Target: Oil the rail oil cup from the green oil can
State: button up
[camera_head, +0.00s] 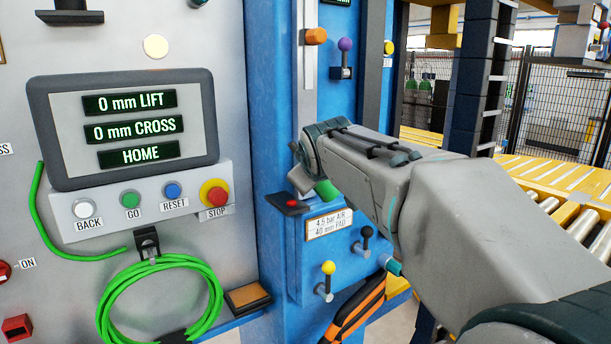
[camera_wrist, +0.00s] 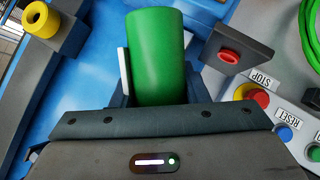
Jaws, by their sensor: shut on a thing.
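The green oil can (camera_head: 327,191) shows as a small green part below my gripper (camera_head: 308,172) in the head view, in front of the blue column. In the wrist view the can (camera_wrist: 157,55) is a plain green cylinder standing out between the jaws of my gripper (camera_wrist: 158,98), which is shut on it. Most of the can is hidden by the gripper in the head view. I cannot make out a spout. I cannot tell for sure which fitting is the rail oil cup; a yellow cylinder on a dark bracket (camera_wrist: 57,28) is in the wrist view's upper left.
A dark block with a red top (camera_head: 291,204) juts from the blue column (camera_head: 270,120) close to the can. The grey control panel (camera_head: 140,195) with a red stop button (camera_head: 215,195) is to the left. Levers (camera_head: 328,268) stick out below the pressure label.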

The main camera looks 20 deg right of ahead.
jog(key=d+n+h+b, duration=0.2)
jog(key=b, duration=0.1)
jog(key=n+h+b, duration=0.1)
jog(key=b, duration=0.1)
jog(key=shift+s+d+f+n+h, duration=0.3)
jog(key=shift+d+f+h, duration=0.05)
jog(key=shift+d+h, duration=0.05)
jog(key=n+h+b, duration=0.2)
jog(key=b, duration=0.1)
jog(key=shift+d+f, duration=0.1)
jog(key=shift+d, duration=0.2)
jog(key=shift+n+h+b, duration=0.35)
jog(key=shift+n+h, duration=0.05)
jog(key=shift+n, duration=0.1)
jog(key=shift+r, duration=0.2)
jog(key=shift+r+n+h+b, duration=0.3)
jog(key=shift+r+n+h, duration=0.3)
jog(key=shift+r+n, duration=0.2)
jog(key=shift+a+r+n+h, duration=0.1)
jog(key=shift+r+n+h, duration=0.15)
jog(key=shift+n+h, duration=0.05)
